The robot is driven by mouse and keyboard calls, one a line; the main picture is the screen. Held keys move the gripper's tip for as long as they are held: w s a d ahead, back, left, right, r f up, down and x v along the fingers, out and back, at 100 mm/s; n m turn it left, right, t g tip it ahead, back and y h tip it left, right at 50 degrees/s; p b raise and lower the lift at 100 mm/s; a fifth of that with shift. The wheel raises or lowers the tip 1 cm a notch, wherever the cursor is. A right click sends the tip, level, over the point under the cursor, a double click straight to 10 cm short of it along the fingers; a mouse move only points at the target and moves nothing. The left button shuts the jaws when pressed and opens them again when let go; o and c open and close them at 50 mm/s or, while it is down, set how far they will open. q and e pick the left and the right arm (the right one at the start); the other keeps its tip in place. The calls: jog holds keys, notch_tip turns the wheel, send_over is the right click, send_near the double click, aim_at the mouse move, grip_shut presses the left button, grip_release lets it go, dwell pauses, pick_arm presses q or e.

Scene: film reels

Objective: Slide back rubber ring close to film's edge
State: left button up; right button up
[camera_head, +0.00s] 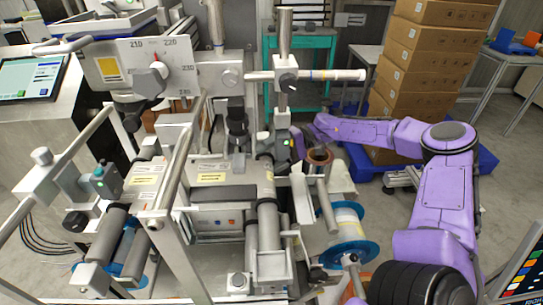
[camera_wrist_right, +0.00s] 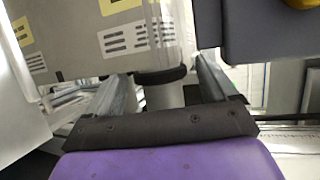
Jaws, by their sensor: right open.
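A black rubber ring (camera_wrist_right: 163,76) sits around a pale metal rod (camera_wrist_right: 165,96) in the right wrist view. My right gripper (camera_wrist_right: 166,71) is open, with one grey finger on each side of the ring and rod. I cannot tell whether either finger touches the ring. In the head view my right gripper (camera_head: 290,138) is by the machine's upright, partly hidden; the ring cannot be made out there. A clear film with yellow and white labels (camera_wrist_right: 125,38) lies just beyond the ring in the wrist view. My left gripper is not in view.
Metal rollers (camera_head: 269,235) and a crossbar (camera_head: 335,75) crowd the machine. Stacked cartons (camera_head: 430,60) stand behind the arm.

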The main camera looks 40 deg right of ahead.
jog(key=v, duration=1)
jog(key=shift+d+b, duration=0.25)
jog(key=shift+b, duration=0.1)
jog(key=shift+s+f, duration=0.1)
